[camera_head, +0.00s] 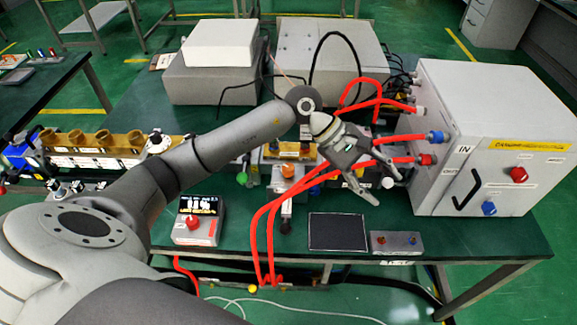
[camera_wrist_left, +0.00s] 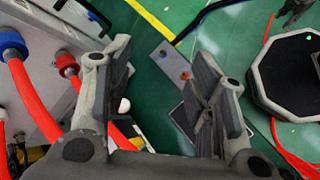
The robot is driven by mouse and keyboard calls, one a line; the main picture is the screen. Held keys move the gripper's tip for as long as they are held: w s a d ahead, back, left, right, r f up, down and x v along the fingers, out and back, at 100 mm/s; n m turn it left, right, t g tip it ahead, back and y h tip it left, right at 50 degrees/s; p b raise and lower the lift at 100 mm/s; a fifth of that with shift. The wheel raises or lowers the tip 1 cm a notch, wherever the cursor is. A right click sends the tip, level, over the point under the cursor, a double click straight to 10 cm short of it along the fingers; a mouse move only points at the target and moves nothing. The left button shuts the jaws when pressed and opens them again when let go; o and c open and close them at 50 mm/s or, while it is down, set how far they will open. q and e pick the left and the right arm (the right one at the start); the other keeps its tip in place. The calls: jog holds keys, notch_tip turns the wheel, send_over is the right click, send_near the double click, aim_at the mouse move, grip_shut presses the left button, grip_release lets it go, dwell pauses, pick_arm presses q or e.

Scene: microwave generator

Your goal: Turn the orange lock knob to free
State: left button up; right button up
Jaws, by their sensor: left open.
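An orange knob (camera_head: 288,171) sits on a small device near the middle of the table, left of my left gripper. It is the clearest orange knob, but I cannot read whether it is locked or free. My left gripper (camera_head: 381,187) is open and empty, above the table just left of the large white cabinet. In the left wrist view, the open jaws (camera_wrist_left: 160,95) have nothing between them. My right gripper does not show clearly.
The white cabinet (camera_head: 437,160) stands at the right, with red hoses (camera_head: 262,232) running from it across the table. A display box (camera_head: 197,220) with a red knob, a black pad (camera_head: 338,232) and the grey panel (camera_head: 397,243) lie along the front edge. Boxes stand behind.

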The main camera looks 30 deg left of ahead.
pick_arm(q)
jog(key=w+a+f+m+y, duration=0.2)
jog(key=a+y, duration=0.3)
jog(key=a, duration=0.5)
jog(key=g+y, duration=0.2)
jog(key=y, duration=0.3)
send_near(288, 167)
jog(key=shift+m, duration=0.4)
notch_tip(288, 167, down, 10)
jog(key=p, duration=0.2)
jog(key=shift+a+p, duration=0.1)
jog(key=shift+p, duration=0.3)
jog(key=shift+c, duration=0.3)
jog(key=c, duration=1)
